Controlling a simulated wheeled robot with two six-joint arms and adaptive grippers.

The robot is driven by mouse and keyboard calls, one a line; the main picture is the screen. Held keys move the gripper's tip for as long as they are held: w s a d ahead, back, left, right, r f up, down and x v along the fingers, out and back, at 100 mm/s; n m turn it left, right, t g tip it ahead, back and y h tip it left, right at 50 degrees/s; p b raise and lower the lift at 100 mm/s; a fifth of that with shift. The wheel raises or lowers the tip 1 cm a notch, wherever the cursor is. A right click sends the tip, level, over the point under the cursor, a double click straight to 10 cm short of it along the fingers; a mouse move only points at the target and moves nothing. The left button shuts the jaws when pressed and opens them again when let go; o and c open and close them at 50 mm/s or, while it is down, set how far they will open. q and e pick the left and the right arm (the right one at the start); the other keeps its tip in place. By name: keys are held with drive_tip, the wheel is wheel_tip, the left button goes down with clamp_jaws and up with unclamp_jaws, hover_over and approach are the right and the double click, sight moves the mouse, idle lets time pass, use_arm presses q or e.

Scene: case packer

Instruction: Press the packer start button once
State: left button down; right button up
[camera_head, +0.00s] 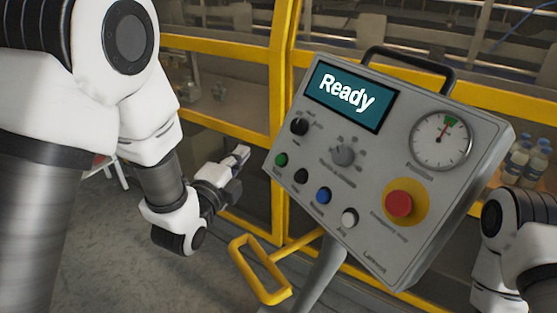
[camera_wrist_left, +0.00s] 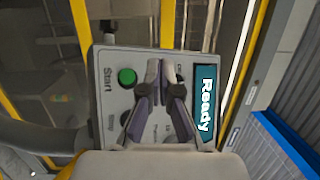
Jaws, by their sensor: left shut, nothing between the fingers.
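The control panel (camera_head: 385,215) is a tilted grey box, and its screen (camera_head: 345,95) reads "Ready". The green start button (camera_head: 281,160) is at the panel's left edge, leftmost in a row of round buttons. In the left wrist view the green button (camera_wrist_left: 127,77) sits beside the word "Start". My left gripper (camera_head: 241,152) is shut and empty, to the left of the panel and apart from the button in the head view. In the left wrist view its fingertips (camera_wrist_left: 162,66) show right of the green button, over the panel face. My right gripper is out of view.
Black (camera_head: 301,176), blue (camera_head: 323,195) and white (camera_head: 349,217) buttons follow the green one. A red emergency stop (camera_head: 398,204) is at the lower right. A yellow bracket (camera_head: 262,270) juts out below the panel. A yellow-framed guard (camera_head: 225,62) stands behind.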

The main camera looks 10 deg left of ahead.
sight(279, 160)
use_arm(q)
drive_tip(key=shift+w+d+f+b, duration=0.35)
drive_tip(key=shift+w+d+f, duration=0.55)
drive_tip(key=shift+w+d, duration=0.25)
drive_tip(key=shift+w+d+f+b, duration=0.3)
drive_tip(key=shift+w+d+f, duration=0.55)
drive_tip(key=shift+w+d, duration=0.25)
drive_tip(key=shift+s, duration=0.1)
drive_tip(key=shift+f, duration=0.1)
drive_tip(key=shift+w+d+f+b, duration=0.1)
drive_tip(key=shift+w+d+b, duration=0.1)
drive_tip(key=shift+w+b, duration=0.15)
